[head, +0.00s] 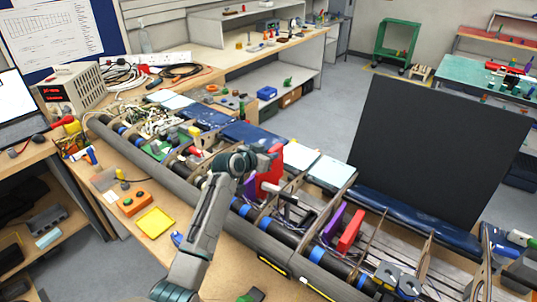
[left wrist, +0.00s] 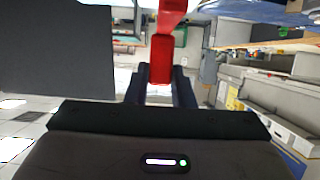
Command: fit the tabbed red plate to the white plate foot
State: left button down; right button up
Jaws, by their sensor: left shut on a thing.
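My left gripper (head: 262,163) is shut on a red plate (head: 270,177) and holds it over the middle of the long ribbed wing frame (head: 310,265). In the left wrist view the red plate (left wrist: 161,58) stands between the two dark fingers (left wrist: 160,90). Its tab cannot be made out. A second red plate (head: 350,231) stands tilted in the frame to the right. White plates (head: 329,171) lie along the frame's far side; I cannot tell which one has the foot. My right gripper is not in view.
Purple pieces (head: 333,222) stand in the frame, one beside the second red plate. A large black panel (head: 435,150) rises behind the frame. A yellow tray (head: 155,222) and an orange box (head: 134,203) lie on the near bench edge. Grey-blue devices (head: 398,280) sit at the lower right.

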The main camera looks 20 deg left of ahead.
pick_arm(q)
jog(key=shift+f+b, duration=0.45)
jog(key=shift+f, duration=0.25)
jog(key=shift+f+b, duration=0.45)
jog(key=shift+f, duration=0.2)
jog(key=shift+f+b, duration=0.5)
jog(key=shift+f, duration=0.15)
jog(key=shift+f+b, duration=0.9)
jog(key=shift+f, duration=0.3)
jog(key=shift+f+b, duration=0.35)
jog(key=shift+f, duration=0.35)
jog(key=c, duration=0.6)
grip_release()
